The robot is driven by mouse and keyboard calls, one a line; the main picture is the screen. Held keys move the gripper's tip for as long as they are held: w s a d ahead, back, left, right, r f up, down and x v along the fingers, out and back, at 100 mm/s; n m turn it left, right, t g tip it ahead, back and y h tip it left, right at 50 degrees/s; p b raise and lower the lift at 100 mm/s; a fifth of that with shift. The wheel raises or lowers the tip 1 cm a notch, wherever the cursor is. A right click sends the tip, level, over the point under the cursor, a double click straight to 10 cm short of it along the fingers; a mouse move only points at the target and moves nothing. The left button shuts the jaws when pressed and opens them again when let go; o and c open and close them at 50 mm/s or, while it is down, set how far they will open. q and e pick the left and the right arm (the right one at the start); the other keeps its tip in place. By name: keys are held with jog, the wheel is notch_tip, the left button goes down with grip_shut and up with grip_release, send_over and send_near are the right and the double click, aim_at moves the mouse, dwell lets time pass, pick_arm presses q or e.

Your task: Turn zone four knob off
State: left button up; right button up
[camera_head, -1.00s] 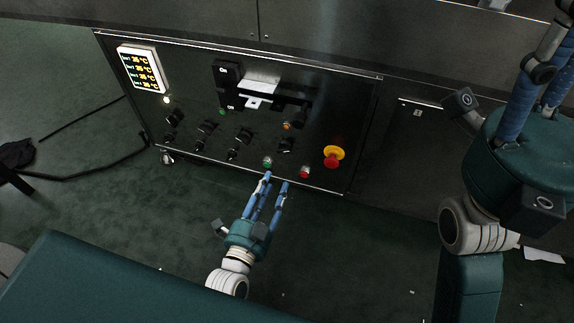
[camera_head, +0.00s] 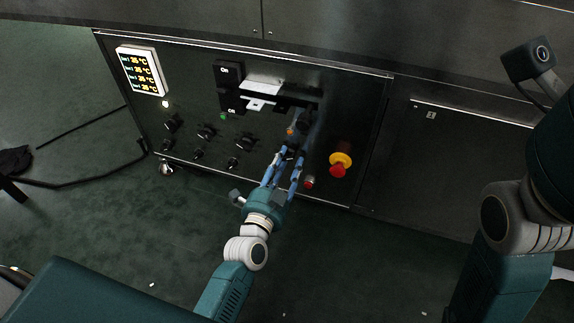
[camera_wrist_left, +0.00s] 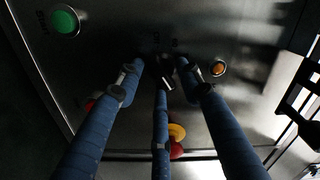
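The dark knob at the right end of the knob row, which I take for zone four, shows in the left wrist view (camera_wrist_left: 166,76), under two small unreadable labels. Its pointer angle is unclear. In the head view it is hidden behind my left gripper (camera_head: 292,150). The blue fingers are spread at the panel, with the knob between their tips in the wrist view; I cannot tell whether they touch it. An orange lamp (camera_head: 290,131) sits just above; it also shows in the wrist view (camera_wrist_left: 218,68). My right arm is at the right edge, its fingers out of view.
The control panel (camera_head: 350,110) also carries a yellow-red emergency stop (camera_head: 340,164), a red button (camera_head: 309,183), other knobs (camera_head: 206,132), a large On/Off switch (camera_head: 230,86) and a temperature display (camera_head: 141,71). A green start button (camera_wrist_left: 65,22) shows in the wrist view.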

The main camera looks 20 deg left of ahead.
pick_arm(q)
jog(key=c, duration=0.9)
jog(key=shift+o, duration=0.2)
jog(key=shift+p, duration=0.3)
